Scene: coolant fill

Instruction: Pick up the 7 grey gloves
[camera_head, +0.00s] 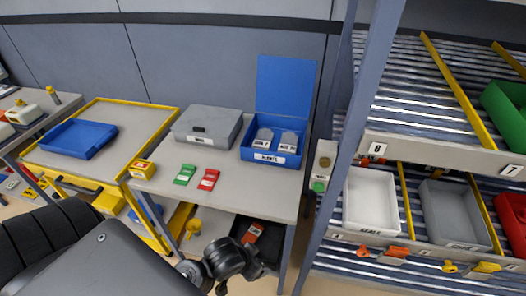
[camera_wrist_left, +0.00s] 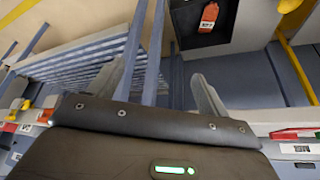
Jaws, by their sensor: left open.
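Two grey items with pale bands, which look like gloves (camera_head: 264,137), lie in an open blue box (camera_head: 272,156) at the back right of the grey table. The box's lid stands upright behind it. I cannot make out more gloves elsewhere. My left arm comes in at the bottom left of the head view, its dark wrist end low in front of the table, well away from the box. In the left wrist view my left gripper (camera_wrist_left: 160,77) is open, with nothing between its two grey fingers. My right gripper is in neither view.
A closed grey case (camera_head: 207,125), a green tag (camera_head: 184,174) and a red tag (camera_head: 208,179) lie on the table. A yellow-framed cart with a blue tray (camera_head: 77,138) stands left. A shelf rack with a white bin (camera_head: 371,201) and grey bin (camera_head: 452,214) stands right, its post close to the table.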

